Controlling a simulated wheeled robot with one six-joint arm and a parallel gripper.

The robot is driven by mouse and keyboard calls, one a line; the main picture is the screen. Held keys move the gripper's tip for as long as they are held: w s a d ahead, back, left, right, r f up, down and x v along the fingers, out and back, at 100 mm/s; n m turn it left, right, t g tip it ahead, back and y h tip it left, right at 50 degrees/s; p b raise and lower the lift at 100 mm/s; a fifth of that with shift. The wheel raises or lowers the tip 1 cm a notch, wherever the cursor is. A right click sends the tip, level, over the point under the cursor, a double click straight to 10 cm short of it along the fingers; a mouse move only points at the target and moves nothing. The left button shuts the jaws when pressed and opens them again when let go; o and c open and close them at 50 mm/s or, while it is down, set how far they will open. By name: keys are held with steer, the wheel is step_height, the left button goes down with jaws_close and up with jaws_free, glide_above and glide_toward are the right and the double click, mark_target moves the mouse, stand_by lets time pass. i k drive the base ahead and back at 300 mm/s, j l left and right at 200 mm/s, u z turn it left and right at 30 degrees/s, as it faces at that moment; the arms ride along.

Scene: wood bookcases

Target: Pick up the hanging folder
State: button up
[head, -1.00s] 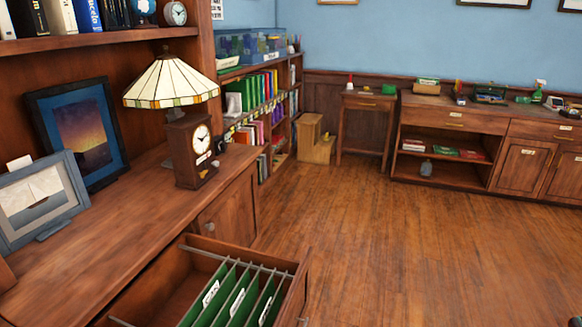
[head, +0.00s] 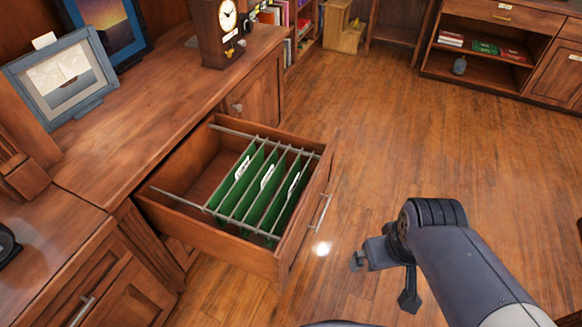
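Several green hanging folders (head: 262,190) with white label tabs hang side by side on metal rails inside an open wooden drawer (head: 205,238). The drawer is pulled out from the cabinet, with its handle on the right side. My gripper (head: 383,283) is to the right of the drawer, above the floor and apart from the folders. Its two dark fingers are spread apart, with nothing between them. The lower parts of the folders are hidden inside the drawer.
The wooden cabinet top (head: 135,100) holds a clock (head: 215,35) and a framed picture (head: 62,80). A low shelf unit (head: 480,72) stands at the back right. The wood floor (head: 400,130) between is clear. A bright white spot (head: 322,248) shows beside the drawer.

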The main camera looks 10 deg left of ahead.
mark_target(274, 220)
steer(key=i+l+u, duration=0.1)
steer(key=i+u, duration=0.15)
steer(key=u, duration=0.15)
steer(key=i+l+u, duration=0.15)
steer(key=u, duration=0.3)
steer(key=i+l+u, duration=0.25)
steer(key=u, duration=0.15)
